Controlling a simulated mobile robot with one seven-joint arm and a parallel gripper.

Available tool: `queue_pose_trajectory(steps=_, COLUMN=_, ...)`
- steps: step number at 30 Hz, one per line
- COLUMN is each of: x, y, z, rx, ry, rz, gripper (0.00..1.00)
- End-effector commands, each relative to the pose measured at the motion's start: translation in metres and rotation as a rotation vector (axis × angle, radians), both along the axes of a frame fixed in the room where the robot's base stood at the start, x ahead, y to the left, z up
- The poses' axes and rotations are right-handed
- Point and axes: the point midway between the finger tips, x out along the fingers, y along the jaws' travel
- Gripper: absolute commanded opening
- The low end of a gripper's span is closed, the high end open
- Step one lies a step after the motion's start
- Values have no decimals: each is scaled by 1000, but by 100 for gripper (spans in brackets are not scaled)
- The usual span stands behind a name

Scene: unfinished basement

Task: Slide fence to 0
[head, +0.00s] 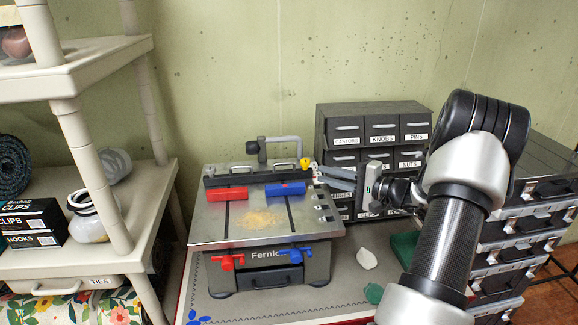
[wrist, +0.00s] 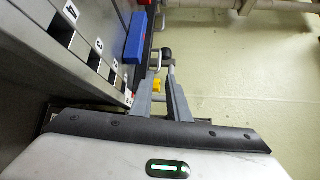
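The grey machine table (head: 210,232) stands on the bench in the head view. Its black fence (head: 255,172) lies across the back of the top. A red block (head: 228,194) and a blue block (head: 285,189) sit at the fence's front; the blue block also shows in the wrist view (wrist: 136,38). My gripper (head: 318,173) is at the fence's right end, beside a yellow knob (head: 305,162). In the wrist view, my fingers (wrist: 162,68) are apart, with a dark round knob (wrist: 166,52) at their tips. Contact is unclear. Numbered scale labels (wrist: 70,12) run along the table's side.
A grey drawer cabinet (head: 345,122) stands behind the machine. Shelves (head: 75,262) stand at left and stacked cases (head: 500,262) at right. A white lump (head: 366,259) lies on the bench.

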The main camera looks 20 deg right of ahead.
Motion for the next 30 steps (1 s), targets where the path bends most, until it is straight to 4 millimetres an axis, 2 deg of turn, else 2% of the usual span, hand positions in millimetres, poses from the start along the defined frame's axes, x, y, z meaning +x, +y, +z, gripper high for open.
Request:
queue_pose_trajectory(steps=9, x=62, y=37, z=-8, rx=0, ry=1, rz=4, gripper=15)
queue_pose_trajectory(steps=16, x=99, y=57, z=-14, rx=-1, ry=1, rz=3, gripper=15)
queue_pose_trajectory(steps=22, x=115, y=66, z=-16, rx=-1, ry=2, rz=2, gripper=15)
queue_pose_trajectory(steps=30, x=118, y=67, z=-17, rx=-1, ry=2, rz=0, gripper=15)
